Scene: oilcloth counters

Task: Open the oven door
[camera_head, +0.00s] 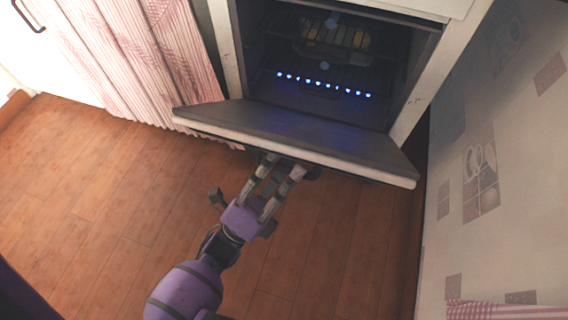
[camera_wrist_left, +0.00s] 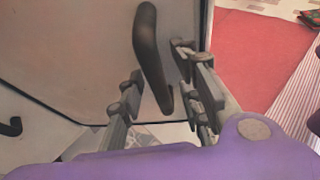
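The oven door (camera_head: 290,136) hangs open in the head view, swung down to near level, with its pale front edge toward me. The dark oven cavity (camera_head: 390,75) shows behind it. My left gripper (camera_head: 282,168) is at the door's front edge, its tips partly hidden under it. In the left wrist view the dark curved door handle (camera_wrist_left: 150,55) stands between the two fingers of this gripper (camera_wrist_left: 168,98). The fingers are apart, with a gap between the handle and the left finger. The right finger is close to the handle; I cannot tell if it touches. My right gripper is not in view.
Racks and a row of blue lights (camera_head: 322,84) show inside the oven. A pink patterned curtain (camera_head: 130,60) hangs left of it. A tiled wall (camera_head: 500,190) stands close on the right. The wooden floor (camera_head: 90,190) is clear.

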